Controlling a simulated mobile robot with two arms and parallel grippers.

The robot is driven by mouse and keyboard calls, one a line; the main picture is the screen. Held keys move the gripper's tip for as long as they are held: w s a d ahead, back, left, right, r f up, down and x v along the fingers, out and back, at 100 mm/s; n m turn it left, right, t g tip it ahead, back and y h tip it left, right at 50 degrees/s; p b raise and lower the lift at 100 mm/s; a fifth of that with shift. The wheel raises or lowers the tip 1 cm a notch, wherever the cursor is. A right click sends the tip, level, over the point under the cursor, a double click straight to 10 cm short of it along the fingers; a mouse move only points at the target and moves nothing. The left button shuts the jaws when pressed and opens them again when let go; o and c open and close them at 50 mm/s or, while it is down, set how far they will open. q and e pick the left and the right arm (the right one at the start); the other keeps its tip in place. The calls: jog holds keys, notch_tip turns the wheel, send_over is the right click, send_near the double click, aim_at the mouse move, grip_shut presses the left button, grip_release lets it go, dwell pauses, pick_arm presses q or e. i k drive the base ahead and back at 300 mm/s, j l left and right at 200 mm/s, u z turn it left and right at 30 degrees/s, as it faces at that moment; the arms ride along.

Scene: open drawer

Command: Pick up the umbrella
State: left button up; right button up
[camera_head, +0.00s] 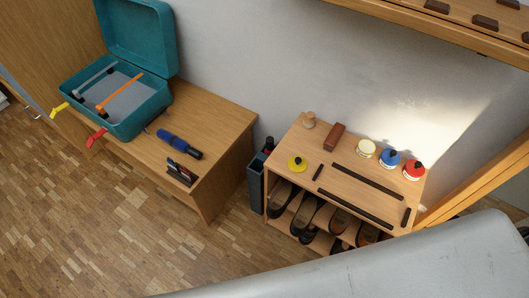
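A short blue and black rod-shaped object (180,143), which looks like a folded umbrella, lies on the wooden cabinet top (222,112) at the left, in front of an open teal case. It lies at a slant, its black end toward the right. A narrow dark stand (256,184) on the floor between the cabinet and the shoe rack holds upright things; whether one is an umbrella I cannot tell. Neither of my grippers is in view.
A dark small item (181,173) lies near the cabinet's front edge. The shoe rack (318,174) carries several tins, a brush (335,136) and dark strips. The parquet floor (120,240) in front is clear.

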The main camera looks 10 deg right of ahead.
aim_at(171, 139)
jog(key=j+z, duration=0.65)
jog(key=j, duration=0.15)
jog(key=k+j+z, duration=0.1)
jog(key=j+z, duration=0.25)
